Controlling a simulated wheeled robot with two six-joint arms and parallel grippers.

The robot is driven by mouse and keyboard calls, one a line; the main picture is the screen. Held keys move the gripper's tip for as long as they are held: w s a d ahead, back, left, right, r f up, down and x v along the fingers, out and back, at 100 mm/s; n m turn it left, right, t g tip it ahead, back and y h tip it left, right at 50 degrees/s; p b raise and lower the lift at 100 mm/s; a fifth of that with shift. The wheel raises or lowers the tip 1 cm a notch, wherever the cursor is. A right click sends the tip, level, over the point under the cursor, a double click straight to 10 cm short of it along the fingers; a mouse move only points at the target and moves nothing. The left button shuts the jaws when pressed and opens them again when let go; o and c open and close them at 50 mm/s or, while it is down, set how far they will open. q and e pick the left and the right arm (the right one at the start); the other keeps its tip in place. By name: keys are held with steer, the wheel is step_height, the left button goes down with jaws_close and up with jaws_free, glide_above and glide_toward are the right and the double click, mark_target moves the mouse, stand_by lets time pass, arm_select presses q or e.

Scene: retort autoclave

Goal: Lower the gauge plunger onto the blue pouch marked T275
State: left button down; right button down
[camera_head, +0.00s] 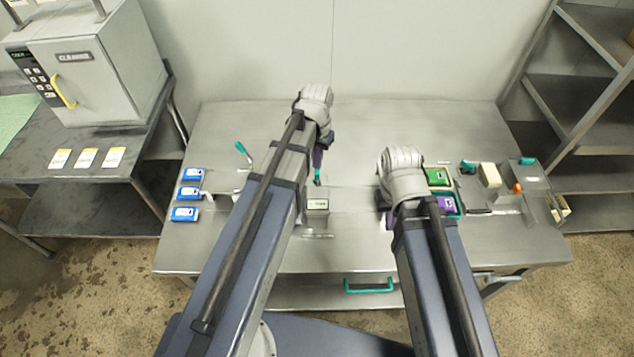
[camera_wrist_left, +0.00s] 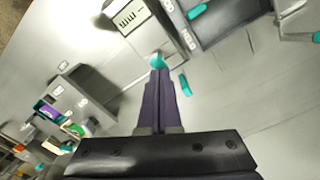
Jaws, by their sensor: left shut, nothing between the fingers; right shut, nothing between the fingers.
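My left gripper (camera_head: 317,160) is shut and empty over the middle of the table. Its dark purple fingers also show in the left wrist view (camera_wrist_left: 158,100). Their tips are at a teal knob (camera_wrist_left: 156,60), which shows in the head view (camera_head: 317,177) just below them; I cannot tell whether they touch or whether this is the gauge plunger. Three blue pouches (camera_head: 189,192) lie in a column at the table's left; their marks are too small to read. My right gripper (camera_head: 386,208) is mostly hidden by its own arm, near the purple pouch.
A small labelled block (camera_head: 317,205) stands between the arms. A green pouch (camera_head: 438,177) and a purple pouch (camera_head: 446,205) lie right of my right wrist. A teal-tipped lever (camera_head: 241,148) stands left of my left arm. The table's back strip is clear.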

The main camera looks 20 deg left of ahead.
arm_select(q)
steer(key=shift+f+b, duration=0.85)
steer(key=shift+f, duration=0.1)
step_height(320, 180, up, 7)
steer(key=p, duration=0.7)
steer(key=shift+r, duration=0.1)
steer(key=shift+s+d+f, duration=0.25)
steer(key=s+d+f+m+y+b, duration=0.1)
steer(key=s+d+f+b, duration=0.3)
steer(key=s+d, duration=0.6)
steer(key=s, duration=0.3)
steer(key=shift+s+f+b, duration=0.2)
steer(key=shift+s+b, duration=0.2)
